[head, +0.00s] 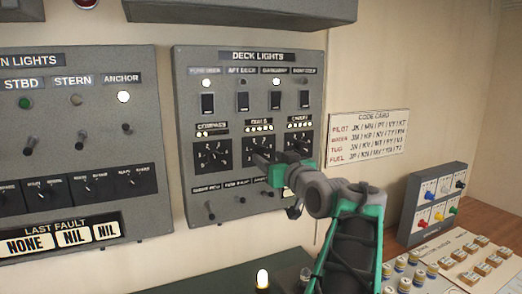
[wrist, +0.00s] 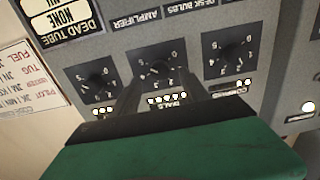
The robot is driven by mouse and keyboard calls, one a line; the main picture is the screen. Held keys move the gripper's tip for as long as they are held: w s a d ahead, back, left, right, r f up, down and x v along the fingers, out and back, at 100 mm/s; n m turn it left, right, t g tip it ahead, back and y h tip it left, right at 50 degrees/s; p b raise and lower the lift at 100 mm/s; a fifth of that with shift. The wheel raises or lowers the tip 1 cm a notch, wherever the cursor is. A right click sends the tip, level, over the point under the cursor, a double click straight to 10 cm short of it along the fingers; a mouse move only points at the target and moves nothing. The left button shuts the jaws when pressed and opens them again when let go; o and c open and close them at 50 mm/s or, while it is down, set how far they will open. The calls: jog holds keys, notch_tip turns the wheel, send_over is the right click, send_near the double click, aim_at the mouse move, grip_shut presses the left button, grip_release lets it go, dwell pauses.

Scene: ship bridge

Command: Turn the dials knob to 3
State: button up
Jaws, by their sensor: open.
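The dials knob (wrist: 155,69) sits on a black square plate marked with numbers, in the middle of three knobs; the wrist view shows it upside down. The DIALS label and a row of several lit dots (wrist: 167,99) are beside it. In the head view the dials plate (head: 257,142) is partly covered by my gripper (head: 266,158). My gripper is open, its dark fingers (wrist: 158,84) reaching toward the panel on either side of the dials knob. I cannot tell whether they touch it. The number the knob points to is too small to read surely.
The compass knob (head: 212,155) and the chart knob (head: 300,139) flank it closely. Switches (head: 242,101) are above and small toggles (head: 210,210) below on the deck lights panel (head: 183,120). A code card (head: 368,137) hangs at right; a box of coloured knobs (head: 437,200) stands on the desk.

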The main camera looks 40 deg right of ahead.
aim_at(262, 153)
jog(key=p+x, duration=0.1)
jog(key=x, duration=0.3)
grip_shut()
dwell(0.5)
